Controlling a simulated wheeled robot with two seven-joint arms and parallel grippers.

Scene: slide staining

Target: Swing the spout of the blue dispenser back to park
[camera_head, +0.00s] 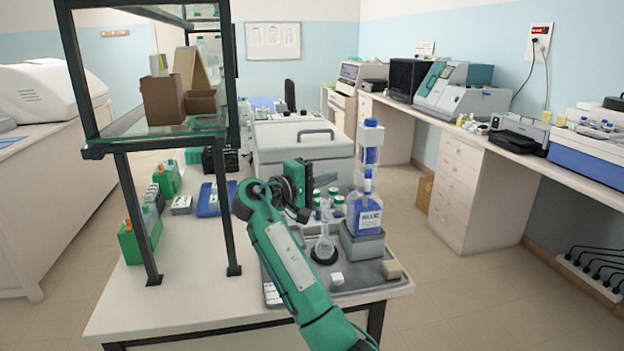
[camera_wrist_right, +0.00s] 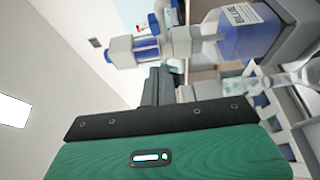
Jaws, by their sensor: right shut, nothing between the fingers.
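The blue dispenser is a bottle (camera_head: 368,214) with a BLUE label and blue liquid, upright on a grey block (camera_head: 362,245). Its clear column and blue-topped head (camera_head: 370,135) rise above it. In the right wrist view the bottle (camera_wrist_right: 250,32) and the white head (camera_wrist_right: 122,52) lie sideways across the top. Small white and blue parts show beside the head; I cannot tell which way the spout points. My right gripper (camera_wrist_right: 158,87) is shut and empty, its fingers just beside the dispenser's upper part; contact is unclear. In the head view its green body is left of the bottle. My left gripper is out of view.
A clear flask (camera_head: 324,248) with a dark ring at its base stands on the grey tray (camera_head: 352,278), left of the bottle. Several small capped bottles stand behind it. A dark-framed shelf (camera_head: 70,60) rises at the left. A large grey lidded unit (camera_head: 300,145) stands behind.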

